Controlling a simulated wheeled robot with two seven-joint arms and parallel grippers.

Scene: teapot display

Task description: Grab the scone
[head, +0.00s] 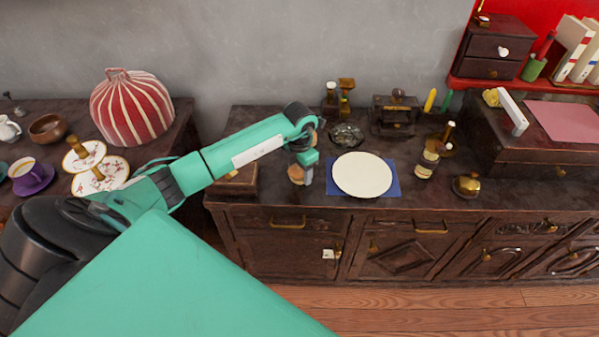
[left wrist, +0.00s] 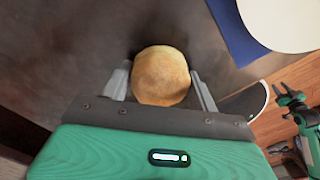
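The scone (left wrist: 160,75) is a round golden-brown bun on the dark wooden cabinet top. It fills the space between the two fingers of my left gripper (left wrist: 161,84) in the left wrist view. One finger stands on each side, close to the scone, with a thin gap showing at the left finger. I cannot tell whether the right finger touches it. In the head view my left gripper (head: 307,178) points down at the cabinet's front part, and the scone (head: 295,174) is partly hidden behind it. My right gripper does not show in the head view.
A white plate (head: 362,174) on a blue napkin (head: 393,186) lies just right of the gripper. A small wooden box (head: 237,181) is on its left. A glass dish (head: 346,134) stands behind. Bottles and a brass bell (head: 467,186) are further right.

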